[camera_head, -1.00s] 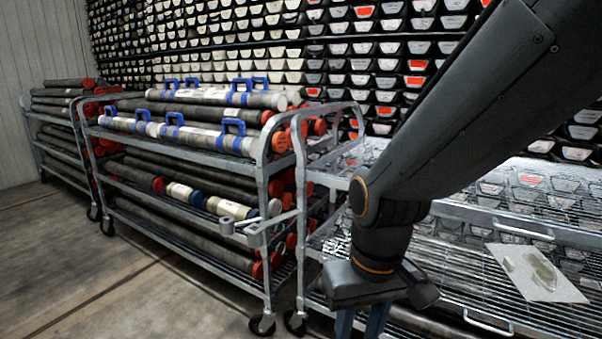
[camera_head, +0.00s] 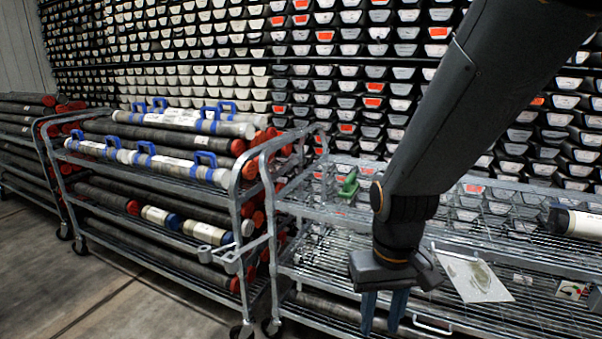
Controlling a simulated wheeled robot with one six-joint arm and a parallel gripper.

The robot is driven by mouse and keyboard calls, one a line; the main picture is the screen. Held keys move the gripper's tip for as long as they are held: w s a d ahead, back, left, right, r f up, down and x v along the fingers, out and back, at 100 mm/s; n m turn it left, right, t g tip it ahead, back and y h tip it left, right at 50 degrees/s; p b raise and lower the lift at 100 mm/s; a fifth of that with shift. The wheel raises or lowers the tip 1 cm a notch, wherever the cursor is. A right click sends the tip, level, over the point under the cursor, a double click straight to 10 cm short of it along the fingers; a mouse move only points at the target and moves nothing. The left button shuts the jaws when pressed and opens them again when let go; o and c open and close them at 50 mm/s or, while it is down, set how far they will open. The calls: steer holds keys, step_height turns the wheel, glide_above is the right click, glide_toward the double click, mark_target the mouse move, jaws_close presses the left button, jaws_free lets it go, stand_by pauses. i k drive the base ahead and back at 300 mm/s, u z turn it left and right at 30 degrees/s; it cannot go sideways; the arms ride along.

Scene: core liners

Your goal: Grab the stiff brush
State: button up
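A small green object (camera_head: 348,186), possibly the stiff brush, sits on the top wire shelf of the right cart, near its left end. It is too small to make out bristles. My gripper (camera_head: 384,313) points down in front of the right cart, below and slightly right of the green object in the picture. Its two blue fingers are apart with nothing visible between them. The fingertips are near the bottom of the picture. My arm comes down from the upper right and hides part of the shelf.
The right wire cart (camera_head: 520,262) also holds a flat card (camera_head: 472,278), a small card (camera_head: 572,290) and a white-and-black tube (camera_head: 582,224). A left cart (camera_head: 262,170) is loaded with core tubes with red ends. A wall of trays stands behind. Floor is free at lower left.

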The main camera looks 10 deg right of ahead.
mark_target(348, 192)
steer(key=k, duration=0.55)
steer(key=u, duration=0.55)
steer(key=i, duration=1.4)
steer(key=z, duration=1)
steer(key=i, duration=1.05)
steer(key=z, duration=0.2)
